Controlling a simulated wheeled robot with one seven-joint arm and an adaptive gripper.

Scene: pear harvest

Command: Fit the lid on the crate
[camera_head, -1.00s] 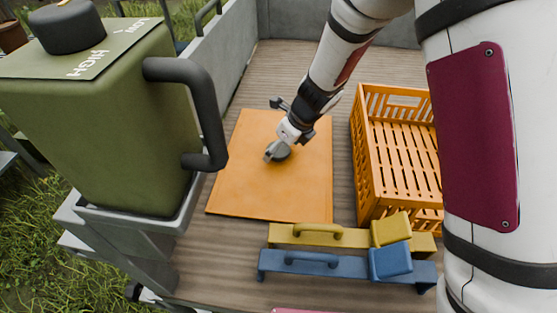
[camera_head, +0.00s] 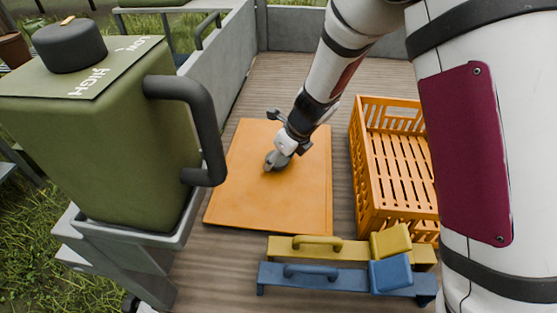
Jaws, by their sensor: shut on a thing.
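The lid (camera_head: 240,195) is a flat orange panel lying on the wooden deck, left of the crate. A dark grey knob (camera_head: 281,165) stands near its middle. My gripper (camera_head: 273,162) is at the knob, shut on it, and partly hides it. The lid looks flat on or very close to the deck; I cannot tell whether there is a gap under it. The orange slatted crate (camera_head: 362,178) stands open to the right of the lid, and its slatted floor shows no contents. My arm hides the crate's right side.
A yellow bar with a handle (camera_head: 290,248) and a blue bar with a handle (camera_head: 330,280) lie in front of the crate. A large green canister (camera_head: 100,140) stands at left. Grey walls (camera_head: 215,70) edge the deck. Bare deck (camera_head: 275,80) lies behind the lid.

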